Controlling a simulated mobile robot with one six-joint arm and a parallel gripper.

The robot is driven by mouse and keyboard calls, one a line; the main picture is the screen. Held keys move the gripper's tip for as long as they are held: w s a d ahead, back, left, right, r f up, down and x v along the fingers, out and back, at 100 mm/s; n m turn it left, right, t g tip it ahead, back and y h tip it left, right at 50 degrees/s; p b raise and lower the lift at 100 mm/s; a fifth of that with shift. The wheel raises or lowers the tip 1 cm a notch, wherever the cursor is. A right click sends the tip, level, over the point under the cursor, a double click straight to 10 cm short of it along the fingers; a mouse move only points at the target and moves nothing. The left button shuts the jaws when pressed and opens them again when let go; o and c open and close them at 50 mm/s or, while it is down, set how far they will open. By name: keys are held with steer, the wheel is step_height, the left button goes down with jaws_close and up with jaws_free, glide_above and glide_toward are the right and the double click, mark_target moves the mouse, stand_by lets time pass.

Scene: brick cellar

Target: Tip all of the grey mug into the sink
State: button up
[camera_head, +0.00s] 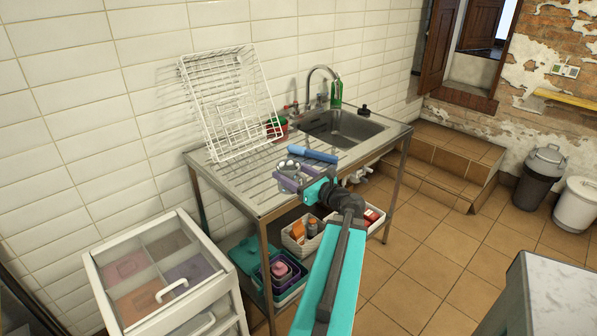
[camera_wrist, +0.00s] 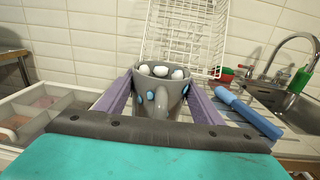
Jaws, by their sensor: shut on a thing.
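The grey mug (camera_wrist: 168,86) has blue spots and its handle faces the wrist camera. Three white rounded things (camera_wrist: 160,71) show inside it near the rim. The mug looks upright. My gripper (camera_wrist: 160,92) is shut on it, with one purple finger on each side. In the head view my gripper (camera_head: 297,173) and the mug (camera_head: 290,166) are over the ribbed drainboard, in front of and left of the sink (camera_head: 340,128). The sink basin also shows at the right in the wrist view (camera_wrist: 283,103). I cannot tell the mug's height above the drainboard.
A blue rolling-pin-like object (camera_head: 313,154) lies between mug and sink. A white wire rack (camera_head: 232,100) leans on the wall behind. The tap (camera_head: 322,72) arches over the basin, with a green bottle (camera_head: 336,93) beside it. A white drawer unit (camera_head: 160,275) stands front left.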

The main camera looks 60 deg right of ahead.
steer(key=w+a+f+n+y, duration=0.3)
steer(key=w+a+n+y, duration=0.6)
steer(key=w+a, duration=1.5)
steer(key=w+a+f+n+g+y, duration=0.1)
steer(key=a+g+y, duration=0.1)
steer(key=a, duration=0.9)
steer(key=w+a+f+n+g+y, duration=0.1)
steer(key=a+y, duration=0.4)
steer(key=a, duration=0.7)
steer(key=w+a+f+n+g+y, duration=0.1)
steer(key=a+n+g+y, duration=0.2)
steer(key=a, duration=0.9)
steer(key=shift+w+a+f+g+y, duration=0.15)
steer(key=shift+w+f+g+y, duration=0.1)
steer(key=shift+w+g+y, duration=0.2)
steer(key=shift+s, duration=0.25)
